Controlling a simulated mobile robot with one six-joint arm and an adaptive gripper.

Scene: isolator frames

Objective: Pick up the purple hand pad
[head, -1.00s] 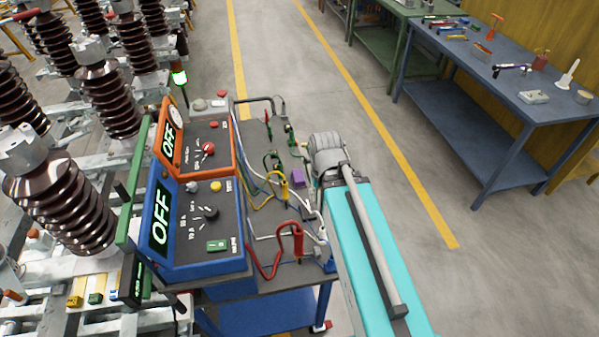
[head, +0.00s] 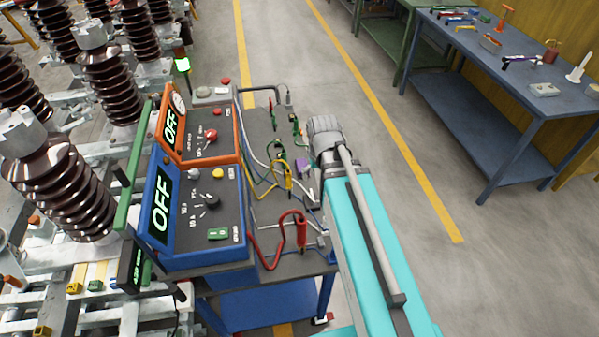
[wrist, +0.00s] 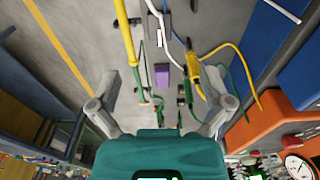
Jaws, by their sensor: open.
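The purple hand pad (head: 303,167) is a small block on the dark top of the blue cart, right of the two instrument boxes. In the wrist view the purple pad (wrist: 163,75) lies ahead of my gripper (wrist: 165,92), between the lines of its two spread fingers. The fingers are open, with nothing between them, and apart from the pad. In the head view my turquoise arm reaches forward along the cart's right side and hides most of the gripper.
The orange box (head: 197,130) and blue box (head: 200,215) both read OFF. Yellow (head: 287,178), red (head: 302,230) and green clips with cables crowd the pad. Brown ribbed insulators (head: 60,185) stand left. A blue workbench (head: 505,90) is at right; the floor between is clear.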

